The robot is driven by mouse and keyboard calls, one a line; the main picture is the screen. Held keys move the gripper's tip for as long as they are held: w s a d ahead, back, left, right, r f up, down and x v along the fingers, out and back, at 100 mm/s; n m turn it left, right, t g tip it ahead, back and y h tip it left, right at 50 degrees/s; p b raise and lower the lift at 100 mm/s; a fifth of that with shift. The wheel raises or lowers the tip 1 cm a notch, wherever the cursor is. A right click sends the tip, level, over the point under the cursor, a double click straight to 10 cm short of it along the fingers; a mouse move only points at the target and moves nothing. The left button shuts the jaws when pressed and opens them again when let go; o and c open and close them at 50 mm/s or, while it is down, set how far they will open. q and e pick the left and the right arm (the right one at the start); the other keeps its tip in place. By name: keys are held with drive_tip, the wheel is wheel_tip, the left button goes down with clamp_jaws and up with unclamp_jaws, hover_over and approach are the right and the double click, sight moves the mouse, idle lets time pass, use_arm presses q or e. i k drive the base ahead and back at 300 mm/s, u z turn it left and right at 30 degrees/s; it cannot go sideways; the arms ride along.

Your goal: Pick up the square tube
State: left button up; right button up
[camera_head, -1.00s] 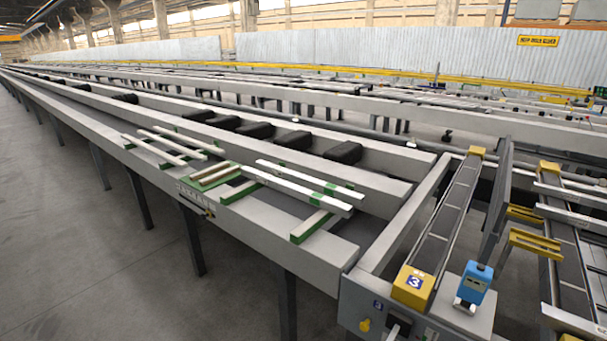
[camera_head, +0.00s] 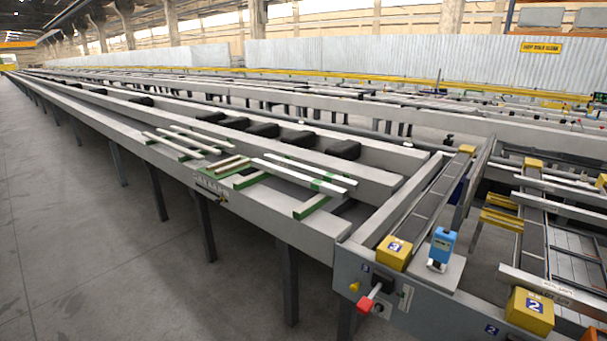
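Several long pale bars lie on the grey runout table (camera_head: 125,135). One pair, with a front bar (camera_head: 295,176) and a bar behind it, rests across green strips near the table's right end. Another pair, with a front bar (camera_head: 172,145), lies farther left. Shorter tan pieces (camera_head: 228,162) lie on a green base between the pairs. At this distance I cannot tell which piece is the square tube or whether any is hollow. Neither of my grippers is in view.
A blue device (camera_head: 441,246) stands on a grey block beside a yellow box marked 3 (camera_head: 394,253). Another yellow box marked 2 (camera_head: 529,311) is at lower right. A red knob (camera_head: 364,304) sticks out from the end panel. The floor (camera_head: 90,230) at left is clear.

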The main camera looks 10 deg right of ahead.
sight(349, 185)
drive_tip(key=u, duration=0.65)
drive_tip(key=i, duration=1.05)
drive_tip(key=u, duration=0.55)
drive_tip(key=i, duration=1.1)
drive_tip(key=z, duration=0.2)
